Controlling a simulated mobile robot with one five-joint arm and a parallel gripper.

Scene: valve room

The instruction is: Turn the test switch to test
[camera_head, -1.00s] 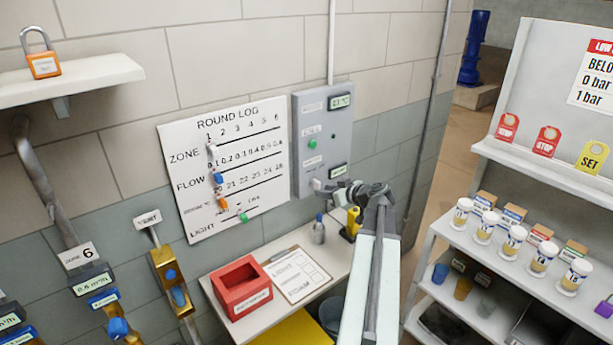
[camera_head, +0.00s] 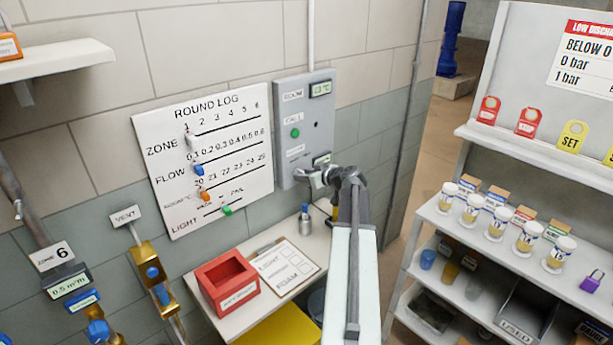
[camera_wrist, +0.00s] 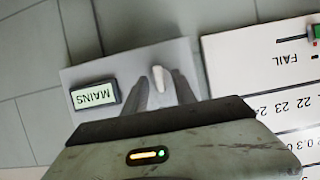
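The grey wall panel (camera_head: 312,108) carries a small display at its top, a green CALL button (camera_head: 295,133) and a lower display partly behind my gripper. In the wrist view, a pale upright switch lever (camera_wrist: 160,78) stands on the panel beside a display reading MAINS (camera_wrist: 94,95). My gripper (camera_wrist: 161,84) has its two dark fingers apart, one on each side of the lever. Whether either finger touches it I cannot tell. In the head view my gripper (camera_head: 318,177) is at the panel's lower edge and hides the lever area.
The ROUND LOG board (camera_head: 205,160) hangs just left of the panel. Below are a small table with a red box (camera_head: 228,282), a clipboard (camera_head: 283,268) and a grey bottle (camera_head: 305,220). A shelf unit with jars (camera_head: 497,223) stands at the right.

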